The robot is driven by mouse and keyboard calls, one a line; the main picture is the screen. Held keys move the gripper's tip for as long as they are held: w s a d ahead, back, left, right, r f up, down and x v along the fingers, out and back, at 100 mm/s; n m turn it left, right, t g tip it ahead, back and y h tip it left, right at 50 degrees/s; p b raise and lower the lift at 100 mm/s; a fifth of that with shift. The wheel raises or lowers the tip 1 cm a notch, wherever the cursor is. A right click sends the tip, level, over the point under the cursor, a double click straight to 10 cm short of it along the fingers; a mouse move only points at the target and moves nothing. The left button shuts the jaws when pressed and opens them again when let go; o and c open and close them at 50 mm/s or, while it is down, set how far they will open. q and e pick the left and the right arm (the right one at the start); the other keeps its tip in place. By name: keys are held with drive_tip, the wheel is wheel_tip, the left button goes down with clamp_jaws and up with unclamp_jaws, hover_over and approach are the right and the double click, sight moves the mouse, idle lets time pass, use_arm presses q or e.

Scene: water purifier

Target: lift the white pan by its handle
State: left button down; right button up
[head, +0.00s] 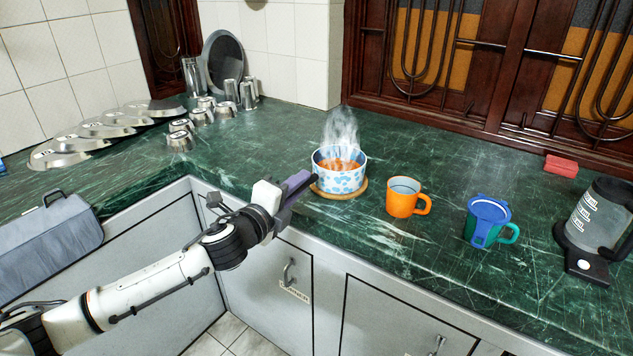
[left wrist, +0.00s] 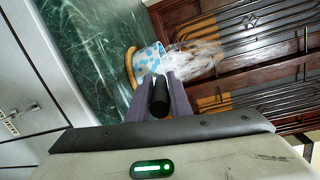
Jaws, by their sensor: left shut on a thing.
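The white pan (head: 341,179) with blue patches holds orange food and gives off steam. It is upright on or just over a round wooden trivet (head: 338,193); I cannot see a gap between them. It also shows in the left wrist view (left wrist: 150,60). My left gripper (head: 309,182) reaches in from the left at the pan's side. In the left wrist view its purple fingers (left wrist: 160,92) are shut on the black pan handle (left wrist: 160,102). The handle's joint to the pan is partly hidden. My right gripper is not in view.
On the green counter (head: 270,150), an orange mug (head: 401,197) stands right of the pan. A green mug with a blue lid (head: 486,222) and a grey jug (head: 597,218) stand further right. A red block (head: 561,166) lies behind. Metal cups (head: 190,125) and lids (head: 85,140) are at the left.

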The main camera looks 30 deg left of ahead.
use_arm(q)
drive_tip(key=shift+r, duration=0.25)
drive_tip(key=shift+r+p, duration=0.3)
drive_tip(key=shift+r, duration=0.7)
wheel_tip(320, 180, up, 4)
drive_tip(key=shift+f+p, duration=0.25)
drive_tip(key=shift+p, duration=0.15)
drive_tip(key=shift+r, duration=1.4)
drive_tip(key=shift+r+p, duration=0.4)
drive_tip(key=shift+r, duration=0.35)
drive_tip(key=shift+r, duration=0.1)
